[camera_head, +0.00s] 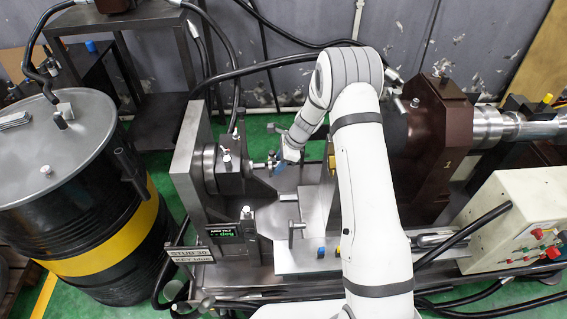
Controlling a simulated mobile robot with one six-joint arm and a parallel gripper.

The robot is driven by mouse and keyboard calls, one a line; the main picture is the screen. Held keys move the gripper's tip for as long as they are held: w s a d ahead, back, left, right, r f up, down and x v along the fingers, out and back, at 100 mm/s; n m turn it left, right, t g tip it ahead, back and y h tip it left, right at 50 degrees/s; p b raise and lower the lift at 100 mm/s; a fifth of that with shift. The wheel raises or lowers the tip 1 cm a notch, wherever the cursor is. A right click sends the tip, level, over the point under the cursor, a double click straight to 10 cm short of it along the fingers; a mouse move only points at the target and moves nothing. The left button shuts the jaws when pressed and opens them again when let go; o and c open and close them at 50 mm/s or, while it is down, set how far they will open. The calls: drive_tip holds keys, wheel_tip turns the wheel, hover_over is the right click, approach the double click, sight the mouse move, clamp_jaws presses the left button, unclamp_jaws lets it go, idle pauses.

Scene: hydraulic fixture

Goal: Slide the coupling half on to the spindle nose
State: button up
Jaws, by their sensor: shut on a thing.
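My gripper (275,162) is small in view, at the end of my white arm, just right of a fixture with an upright grey plate (187,150). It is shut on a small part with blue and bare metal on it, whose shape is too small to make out. Left of it, a dark round body (232,178) with a light disc (209,168) behind it sits against the plate. I cannot tell which piece is the coupling half and which the spindle nose, or whether the held part touches the dark body.
A black drum with a yellow band (90,250) stands at left. A brown housing with a steel shaft (445,140) and a control box with buttons (520,225) are at right. A small green-lit display (222,235) sits below the fixture. Black hoses cross behind and in front.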

sight(263, 164)
drive_tip(key=shift+a, duration=2.6)
idle(1.1)
drive_tip(key=o, duration=1.2)
drive_tip(key=shift+s, duration=0.1)
drive_tip(key=b+v, duration=0.1)
drive_tip(key=v, duration=0.7)
drive_tip(key=shift+r, duration=0.1)
drive_tip(key=s+d+r+n+t+h, duration=0.1)
drive_tip(key=s+d+r+n, duration=0.25)
drive_tip(key=s+r, duration=0.35)
drive_tip(key=s+d+r+n+h, duration=0.1)
drive_tip(key=s+d+r+n, duration=0.2)
drive_tip(key=s+r+n, duration=0.45)
drive_tip(key=s+d+r+n+t+h, duration=0.1)
drive_tip(key=s+d+r+n, duration=0.2)
drive_tip(key=s, duration=0.6)
drive_tip(key=s+d+r+n+t+h, duration=0.1)
drive_tip(key=s+d, duration=0.4)
drive_tip(key=s, duration=0.5)
wheel_tip(263, 164, up, 3)
drive_tip(key=n+h, duration=0.1)
drive_tip(key=n, duration=0.1)
drive_tip(key=shift+n, duration=0.4)
